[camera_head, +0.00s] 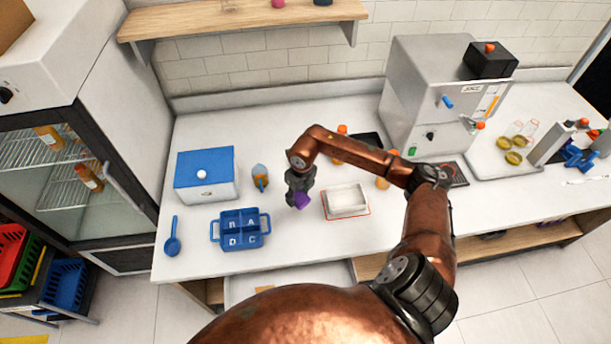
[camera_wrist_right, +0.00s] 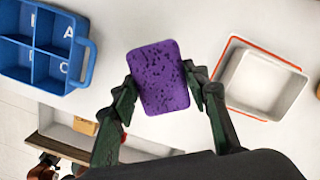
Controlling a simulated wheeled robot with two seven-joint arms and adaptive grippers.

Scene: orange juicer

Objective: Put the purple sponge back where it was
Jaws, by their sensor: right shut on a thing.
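The purple sponge (camera_wrist_right: 160,78) is gripped between the two fingers of my right gripper (camera_wrist_right: 161,92) in the right wrist view. In the head view the sponge (camera_head: 300,200) shows below my right gripper (camera_head: 299,192), over the white counter, between the blue divided caddy and the white tray. I cannot tell whether it touches the counter. My left gripper is not in view.
The blue caddy (camera_head: 240,213) with lettered compartments stands left of the sponge.

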